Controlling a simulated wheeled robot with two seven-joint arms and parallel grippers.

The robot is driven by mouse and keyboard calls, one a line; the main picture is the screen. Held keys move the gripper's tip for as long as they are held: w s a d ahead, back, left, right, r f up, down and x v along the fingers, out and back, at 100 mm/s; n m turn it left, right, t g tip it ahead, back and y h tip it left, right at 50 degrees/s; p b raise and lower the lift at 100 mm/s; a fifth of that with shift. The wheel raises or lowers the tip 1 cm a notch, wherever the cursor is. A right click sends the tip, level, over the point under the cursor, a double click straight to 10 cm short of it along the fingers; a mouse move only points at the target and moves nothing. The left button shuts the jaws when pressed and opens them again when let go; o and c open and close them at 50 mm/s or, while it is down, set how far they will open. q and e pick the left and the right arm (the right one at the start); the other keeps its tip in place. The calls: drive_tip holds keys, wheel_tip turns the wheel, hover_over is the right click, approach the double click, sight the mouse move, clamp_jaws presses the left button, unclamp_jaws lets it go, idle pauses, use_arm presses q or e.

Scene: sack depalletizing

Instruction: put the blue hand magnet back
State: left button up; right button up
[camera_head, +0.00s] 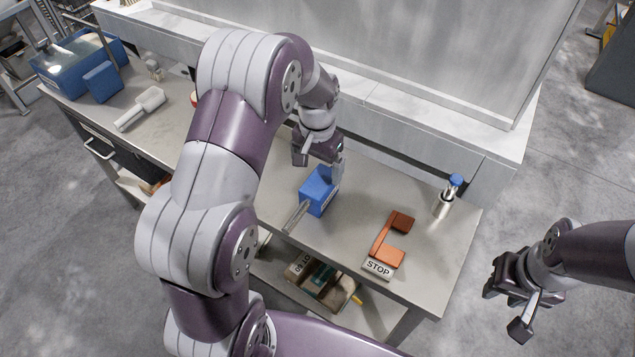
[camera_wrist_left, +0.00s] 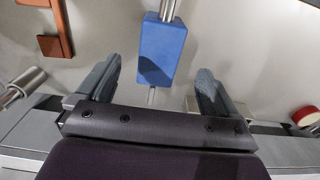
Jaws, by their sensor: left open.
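The blue hand magnet (camera_head: 317,192) is a blue block with a metal bar handle, resting on the grey workbench (camera_head: 345,245). Its handle points to the lower left in the head view. In the left wrist view the blue block (camera_wrist_left: 162,50) lies just ahead of the two fingers, roughly in line with the gap between them. My left gripper (camera_head: 320,166) is open and empty, at the block's far end; its fingers also show in the left wrist view (camera_wrist_left: 158,88). My right gripper (camera_head: 506,308) is open and empty, off the bench's right side.
An orange-brown bracket (camera_head: 382,245) and a STOP sign (camera_head: 379,268) are to the right on the bench. A metal bottle with a blue cap (camera_head: 444,203) stands at the right end. A blue case (camera_head: 78,62) and a white tool (camera_head: 140,109) are at the left.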

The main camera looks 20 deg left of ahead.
use_arm(q)
drive_tip(key=s+d+r, duration=0.2)
drive_tip(key=s, duration=0.6)
drive_tip(key=s+d+r+n+t, duration=0.1)
drive_tip(key=s+d+r, duration=0.1)
drive_tip(key=s, duration=0.5)
drive_tip(key=shift+s, duration=0.4)
drive_tip(key=shift+s+r, duration=0.1)
